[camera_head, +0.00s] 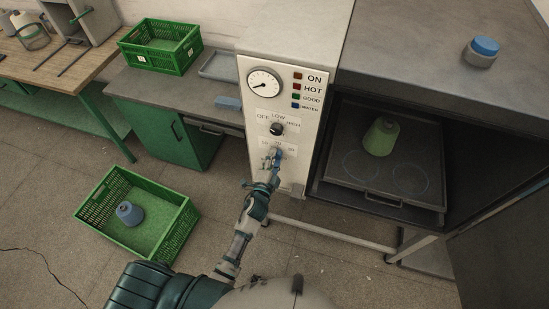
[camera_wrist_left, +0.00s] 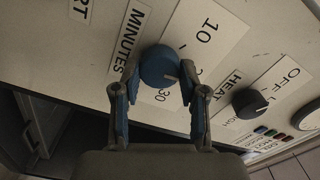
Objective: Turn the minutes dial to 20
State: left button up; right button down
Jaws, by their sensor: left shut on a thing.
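The blue minutes dial (camera_wrist_left: 158,64) is on the pale control panel, beside the MINUTES label (camera_wrist_left: 127,36). A white pointer mark shows at its lower right edge. The numbers 10 (camera_wrist_left: 207,29) and 30 (camera_wrist_left: 163,95) are readable; the scale between them is partly hidden by a finger, so the exact reading cannot be told. My left gripper (camera_wrist_left: 160,80) is shut on the dial, one finger on each side. In the head view my left gripper (camera_head: 273,162) reaches up to the lower panel and largely covers the dial. My right gripper is not in view.
The black heat knob (camera_head: 277,129) is just above, with a gauge (camera_head: 264,83) higher up. A green crate (camera_head: 140,248) with a blue cone (camera_head: 129,213) is on the floor.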

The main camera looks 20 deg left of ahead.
pick_arm(q)
jog(key=shift+s+d+f+m, duration=0.1)
jog(key=shift+f+m, duration=0.2)
jog(key=shift+m, duration=0.4)
jog(key=o, duration=1.1)
jog(key=shift+o, duration=0.2)
jog(key=shift+r, duration=0.1)
jog(key=s, duration=1.2)
jog(key=shift+w, duration=0.1)
